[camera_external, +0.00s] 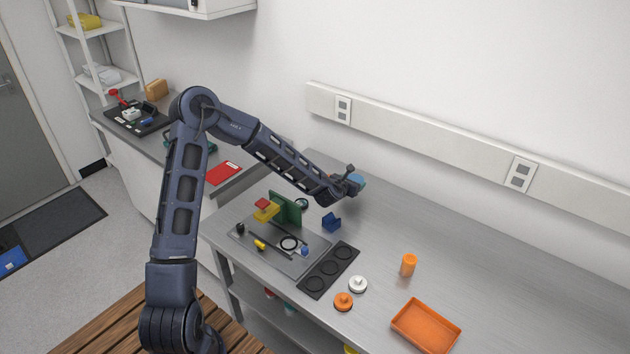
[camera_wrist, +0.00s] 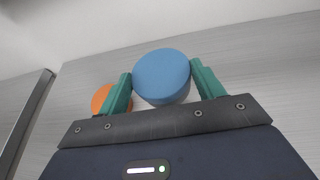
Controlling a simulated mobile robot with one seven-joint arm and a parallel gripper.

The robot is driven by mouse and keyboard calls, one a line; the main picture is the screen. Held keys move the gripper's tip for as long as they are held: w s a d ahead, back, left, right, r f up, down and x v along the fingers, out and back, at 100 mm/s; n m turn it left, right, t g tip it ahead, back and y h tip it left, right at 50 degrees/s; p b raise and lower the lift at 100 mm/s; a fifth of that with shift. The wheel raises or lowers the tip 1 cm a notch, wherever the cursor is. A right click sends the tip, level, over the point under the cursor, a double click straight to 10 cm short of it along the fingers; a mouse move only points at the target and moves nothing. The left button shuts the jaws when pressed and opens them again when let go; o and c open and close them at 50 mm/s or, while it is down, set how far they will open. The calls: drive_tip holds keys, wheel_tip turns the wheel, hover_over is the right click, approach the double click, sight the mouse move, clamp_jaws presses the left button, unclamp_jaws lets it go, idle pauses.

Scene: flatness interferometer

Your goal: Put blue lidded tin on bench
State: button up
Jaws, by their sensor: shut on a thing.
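The blue lidded tin (camera_wrist: 161,76) is between the two green fingers of my gripper (camera_wrist: 160,72) in the wrist view, its round lid facing the camera. The fingers press on opposite sides of it. In the external view, my gripper (camera_external: 349,184) is out over the back part of the grey bench (camera_external: 480,250), near the wall. Only a small part of the blue tin (camera_external: 359,180) shows there, past the fingers. I cannot tell whether its base touches the bench or is just above it.
A grey plate with small optical parts (camera_external: 265,252) and a black three-ring holder (camera_external: 329,269) lie left of centre. A blue block (camera_external: 331,222) stands near my gripper. An orange cylinder (camera_external: 408,265) and orange tray (camera_external: 425,327) are right. The back right bench is clear.

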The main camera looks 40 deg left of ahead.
drive_tip(key=s+y, duration=0.1)
drive_tip(key=s, duration=0.1)
drive_tip(key=s+f+n, duration=0.1)
drive_tip(key=s, duration=0.2)
drive_tip(key=s+n+y, duration=0.1)
drive_tip(key=s, duration=0.2)
drive_tip(key=shift+s+a+f+y, duration=0.15)
drive_tip(key=shift+a+f+y, duration=0.15)
drive_tip(key=shift+f, duration=0.1)
drive_tip(key=w+a+r+n+g+y, duration=0.1)
drive_tip(key=a+r+n+g+y, duration=0.25)
drive_tip(key=a, duration=1.15)
drive_tip(key=a+r+n+g+y, duration=0.2)
drive_tip(key=a+n+y, duration=0.15)
drive_tip(key=a, duration=1.15)
drive_tip(key=s+a+r+n+g+y, duration=0.15)
drive_tip(key=s+a+r, duration=0.25)
drive_tip(key=a, duration=0.5)
drive_tip(key=s+a+r+n+g, duration=0.3)
drive_tip(key=a+r, duration=0.1)
drive_tip(key=a, duration=0.5)
drive_tip(key=s+a+r+n+g+y, duration=0.15)
drive_tip(key=s+a+r, duration=0.3)
drive_tip(key=a, duration=0.45)
drive_tip(key=shift+h, duration=0.3)
drive_tip(key=f, duration=2)
drive_tip(key=shift+w+d, duration=0.2)
drive_tip(key=shift+w, duration=0.05)
drive_tip(key=shift+f, duration=0.55)
